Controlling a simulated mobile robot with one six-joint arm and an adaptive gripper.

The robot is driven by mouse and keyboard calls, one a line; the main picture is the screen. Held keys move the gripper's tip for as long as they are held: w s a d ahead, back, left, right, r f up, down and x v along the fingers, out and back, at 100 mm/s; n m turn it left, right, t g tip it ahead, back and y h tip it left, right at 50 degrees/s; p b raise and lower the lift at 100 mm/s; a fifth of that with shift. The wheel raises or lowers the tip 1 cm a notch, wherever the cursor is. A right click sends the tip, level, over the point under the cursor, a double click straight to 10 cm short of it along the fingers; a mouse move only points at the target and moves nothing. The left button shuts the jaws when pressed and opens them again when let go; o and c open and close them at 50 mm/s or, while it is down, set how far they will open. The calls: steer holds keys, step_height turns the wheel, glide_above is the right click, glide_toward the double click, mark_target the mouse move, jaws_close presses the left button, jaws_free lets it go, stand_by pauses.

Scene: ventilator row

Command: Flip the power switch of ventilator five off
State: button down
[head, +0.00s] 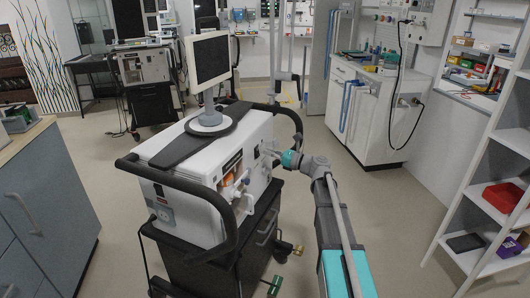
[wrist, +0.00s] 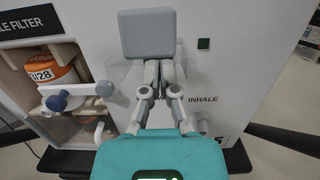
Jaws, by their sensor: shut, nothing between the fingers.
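A white ventilator (head: 205,205) stands on a dark cart, with a monitor (head: 210,60) on top. My gripper (head: 272,153) is at its right-hand panel. In the wrist view my gripper (wrist: 161,66) is shut and empty, its fingers pointing at the white panel (wrist: 243,40). A grey square block (wrist: 147,34) shows right at the fingertips; I cannot tell whether it is the power switch or whether I touch it. A small dark green square (wrist: 204,43) is on the panel to its right. A partly hidden mark like a 5 (wrist: 220,140) shows below the word INHALE.
Left of my gripper are an orange filter canister (wrist: 55,78) and a projecting valve with a blue knob (wrist: 56,103). A black handle rail (head: 185,180) curves around the ventilator. Another ventilator (head: 143,65) stands behind. Open floor (head: 385,230) lies to the right, before shelves (head: 490,215).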

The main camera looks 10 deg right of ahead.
steer(key=r+p+v, duration=0.1)
steer(key=r+v, duration=0.1)
steer(key=v, duration=0.9)
steer(key=shift+s+d+r, duration=0.25)
steer(key=shift+d+r, duration=0.05)
steer(key=shift+r, duration=0.05)
